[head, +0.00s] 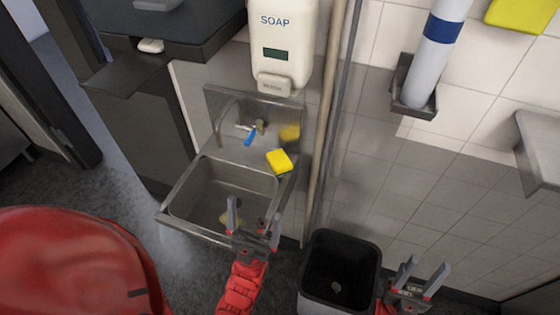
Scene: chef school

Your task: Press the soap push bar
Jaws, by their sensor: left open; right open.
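A white soap dispenser (284,42) marked SOAP is on the tiled wall above the steel sink. Its push bar (273,84) is the pale block at its lower end. My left gripper (253,215) is open and empty, in front of the sink's near right part, well below the push bar and apart from it. My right gripper (424,274) is open and empty at the lower right, beside the bin and far from the dispenser.
The steel sink (178,217) has a tap (222,121) and a yellow sponge (279,161) on its ledge. A black bin (341,262) stands below right. Poles lean beside the dispenser. A blue-banded cylinder (437,45) hangs at right, near a steel shelf (543,140).

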